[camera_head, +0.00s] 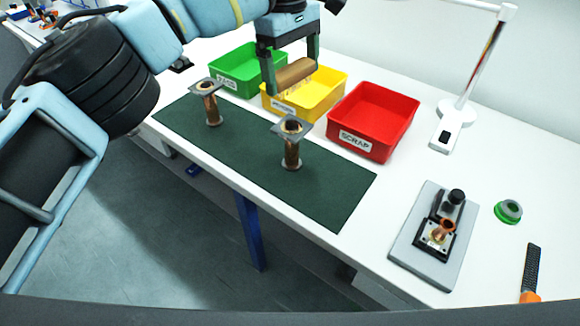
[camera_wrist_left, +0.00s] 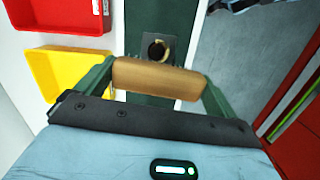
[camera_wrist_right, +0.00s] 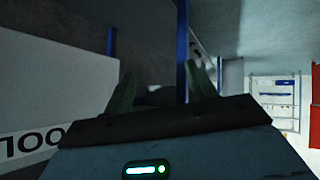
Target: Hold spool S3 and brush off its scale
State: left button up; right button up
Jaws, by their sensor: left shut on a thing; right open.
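Two copper spools with square dark top flanges stand upright on the green mat (camera_head: 335,195), a left one (camera_head: 211,108) and a nearer one (camera_head: 292,155). No label shows which is S3. A small copper piece (camera_head: 439,233) sits in a grey fixture (camera_head: 415,243) at the right. My left gripper (camera_head: 293,78) is shut on the wooden handle of a brush (camera_wrist_left: 158,75), held in front of the yellow bin with bristles down. One spool's top (camera_wrist_left: 165,42) shows just beyond the brush in the left wrist view. My right gripper (camera_wrist_right: 163,85) is open and empty, seen only in its wrist view.
Green (camera_head: 225,81), yellow (camera_head: 331,99) and red SCRAP (camera_head: 396,150) bins line the back of the mat. A white lamp stand (camera_head: 455,113) is behind. A green round item (camera_head: 508,211) and an orange-handled file (camera_head: 531,270) lie at right.

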jog(key=w+a+r+n+y, duration=0.3)
jog(key=w+a+r+n, duration=0.2)
jog(key=w+a+n, duration=0.45)
jog(key=w+a+r+n+t+y, duration=0.1)
jog(key=a+r+y, duration=0.1)
jog(key=a+r, duration=0.5)
jog(key=w+a+r+n+y, duration=0.1)
jog(key=w+a+r+y, duration=0.15)
jog(key=a+r, duration=0.45)
jog(key=w+d+r+n+t+h, duration=0.2)
jog(key=w+d+n+h, duration=0.1)
jog(key=n, duration=0.2)
jog(key=w+d+r+n+t+h, duration=0.2)
jog(key=d+r+n+h, duration=0.1)
jog(key=n+h, duration=0.1)
jog(key=w+d+r+n+t+h, duration=0.2)
jog(key=w+d+n+t+h, duration=0.1)
jog(key=n, duration=0.4)
jog(key=shift+w+d+r+h, duration=0.25)
jog(key=shift+w+r, duration=0.05)
jog(key=shift+d+r+n+h, duration=0.4)
jog(key=shift+d+n+h, duration=0.05)
jog(key=shift+d+h, duration=0.15)
